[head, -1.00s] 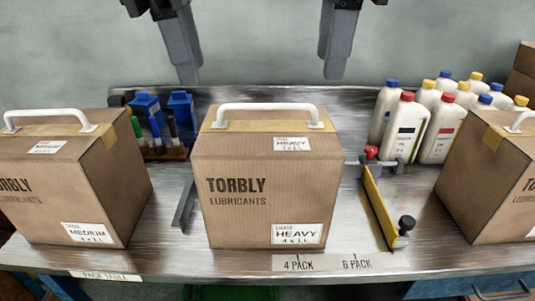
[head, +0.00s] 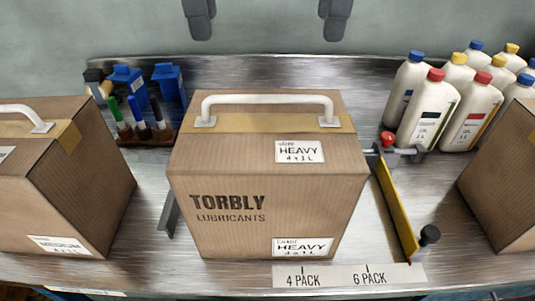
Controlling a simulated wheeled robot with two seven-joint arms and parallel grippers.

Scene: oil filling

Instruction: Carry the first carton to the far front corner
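Three brown cartons stand upright on the metal table. The middle carton (head: 270,215), marked TORBLY LUBRICANTS and HEAVY 4x1L, has a white handle (head: 268,101) on top. The left carton (head: 70,190), marked MEDIUM, and the right carton (head: 510,185) are cut off by the picture edges. Nothing shows which one is the first. My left gripper (head: 201,32) and my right gripper (head: 336,34) show only partly at the top edge, apart from the cartons. Each looks like a single dark finger, so its opening is hidden. I see nothing held.
Several white bottles (head: 428,110) stand at the back right. A yellow bar guide (head: 397,210) lies right of the middle carton. Blue holders and markers (head: 140,112) stand at the back left. A label strip (head: 335,276) reads 4 PACK and 6 PACK.

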